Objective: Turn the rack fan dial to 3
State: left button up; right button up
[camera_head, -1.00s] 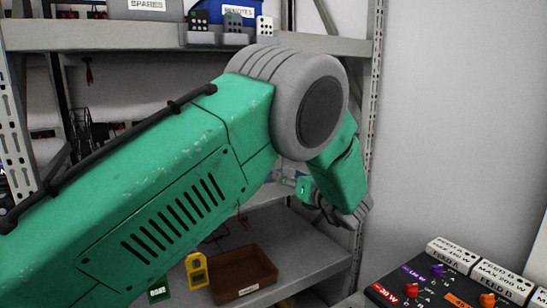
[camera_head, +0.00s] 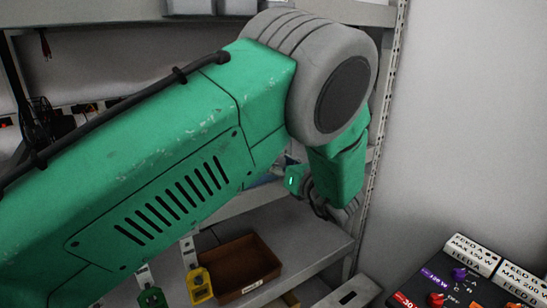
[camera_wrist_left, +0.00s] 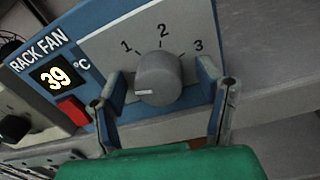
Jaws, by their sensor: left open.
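The rack fan dial (camera_wrist_left: 160,80) is a round grey knob on a light panel with a blue frame, marked 1, 2 and 3 above it. Its white line lies low on the left of its face, away from the 3. In the head view, my left arm crosses the shelves and largely hides the gripper and panel. My right gripper is not in view.
A red button (camera_wrist_left: 72,112) sits left of the dial. In the head view, a brown tray (camera_head: 222,284) stands on the lower shelf, beside a yellow tag-like object (camera_head: 199,283). A dark control box (camera_head: 465,285) with colored knobs is at the lower right.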

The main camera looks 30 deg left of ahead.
pick_arm(q)
jog(key=shift+s+d+r, duration=0.1)
jog(key=shift+d+r, duration=0.05)
jog(key=shift+d, duration=0.2)
jog(key=shift+d+r, duration=0.1)
jog(key=shift+d, duration=0.3)
jog(key=c, duration=1.2)
jog(key=shift+o, duration=0.2)
jog(key=shift+a, duration=0.3)
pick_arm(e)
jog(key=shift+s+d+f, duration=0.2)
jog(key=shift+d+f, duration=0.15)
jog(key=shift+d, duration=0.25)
